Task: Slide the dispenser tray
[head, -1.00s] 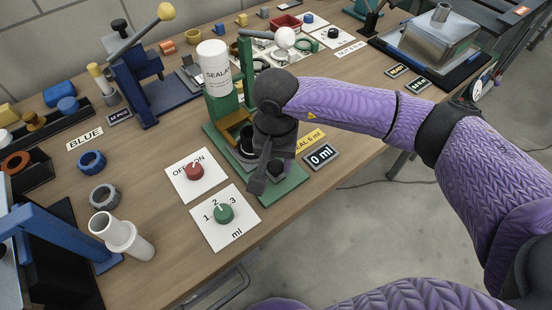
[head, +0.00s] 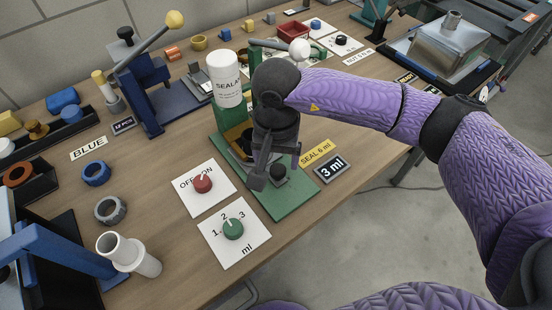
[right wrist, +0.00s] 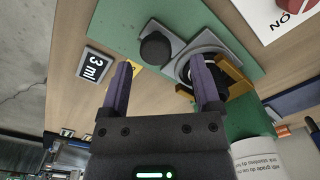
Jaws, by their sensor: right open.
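The dispenser has a green base (head: 290,202) and an upright white sealant bottle (head: 227,84). Its grey tray (right wrist: 178,46) lies on the base and carries a dark round knob (right wrist: 155,48). The knob also shows in the head view (head: 278,172). A round ring-shaped part (right wrist: 207,62) sits on the tray beside a yellow-brown holder (right wrist: 236,80). My right gripper (right wrist: 160,68) is open and empty above the tray. In the right wrist view the knob lies beyond the gap between its fingers, and one finger overlaps the ring. My left gripper is out of view.
A display (head: 332,168) reads 3 ml. A red knob (head: 203,183) and a green knob (head: 233,229) stand on white plates in front of the base. A white pipe fitting (head: 128,254) and a blue lever press (head: 165,95) stand to the left.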

